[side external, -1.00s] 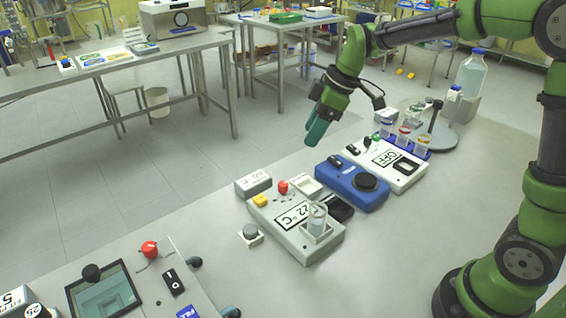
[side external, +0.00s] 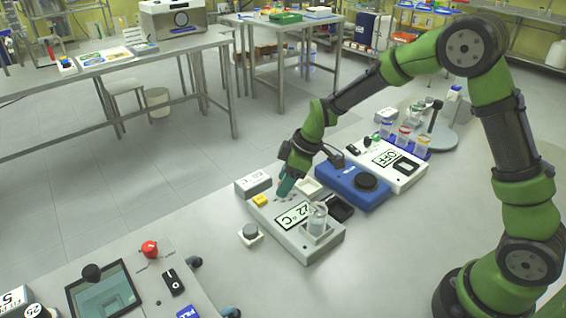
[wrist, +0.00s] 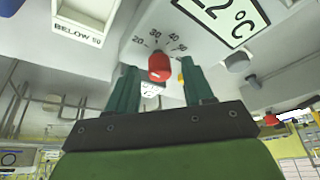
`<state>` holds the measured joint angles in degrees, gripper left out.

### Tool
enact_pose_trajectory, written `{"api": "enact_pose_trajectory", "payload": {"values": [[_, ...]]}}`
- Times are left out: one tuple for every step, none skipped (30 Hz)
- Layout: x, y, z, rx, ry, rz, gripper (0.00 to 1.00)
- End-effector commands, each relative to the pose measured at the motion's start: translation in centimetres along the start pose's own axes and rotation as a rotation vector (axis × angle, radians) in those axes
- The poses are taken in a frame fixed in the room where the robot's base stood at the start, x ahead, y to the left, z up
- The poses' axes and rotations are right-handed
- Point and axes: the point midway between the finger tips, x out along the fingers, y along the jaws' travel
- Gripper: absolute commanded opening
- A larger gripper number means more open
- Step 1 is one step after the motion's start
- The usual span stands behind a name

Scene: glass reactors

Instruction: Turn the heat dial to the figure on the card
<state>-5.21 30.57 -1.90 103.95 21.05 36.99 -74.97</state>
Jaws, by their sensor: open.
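The red heat dial (wrist: 160,67) shows in the wrist view on the pale heater unit, below a scale with figures from 20 upward. Its exact setting is unclear. My gripper (wrist: 163,80) is open, with its teal fingers on either side of the dial; contact cannot be told. In the side view my gripper (side external: 286,186) reaches down to the heater (side external: 318,246) and hides the dial. The heater display (side external: 294,215) reads 22 °C. A grey block with a temperature card (side external: 258,185) stands behind the heater; its figure is hard to read.
A glass beaker (side external: 317,217) stands on the heater. A yellow knob (side external: 260,200) sits close to my gripper. A white tray (wrist: 88,10) labelled BELOW 50 is nearby. A blue unit (side external: 352,186) and a white unit marked OFF (side external: 397,160) stand to the right.

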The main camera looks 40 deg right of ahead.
Motion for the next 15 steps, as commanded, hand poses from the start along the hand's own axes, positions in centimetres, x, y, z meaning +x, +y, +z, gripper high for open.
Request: {"api": "enact_pose_trajectory", "payload": {"values": [[0.09,-0.02,-0.03,-0.001,0.000,0.000,0.52],[0.10,-0.01,-0.03,-0.001,0.000,0.000,0.52],[0.09,-0.01,-0.03,-0.001,0.000,0.000,0.52],[0.08,-0.01,-0.04,-0.001,0.001,0.000,0.52],[0.08,-0.01,-0.04,-0.001,0.001,0.000,0.52],[0.07,-0.01,-0.04,-0.001,0.001,0.000,0.52],[0.06,-0.01,-0.04,-0.001,0.001,0.000,0.52],[0.06,-0.01,-0.04,-0.001,0.001,0.000,0.48],[0.06,-0.01,-0.04,-0.001,0.001,0.000,0.42],[0.05,-0.01,-0.04,-0.001,0.001,0.000,0.38],[0.05,0.00,-0.04,-0.001,0.001,0.000,0.33],[0.04,0.00,-0.04,-0.001,0.001,0.000,0.27],[0.04,0.00,-0.04,-0.001,0.001,0.000,0.22],[0.04,0.00,-0.04,-0.001,0.001,0.000,0.18],[0.03,0.00,-0.04,-0.001,0.001,0.000,0.12]]}}
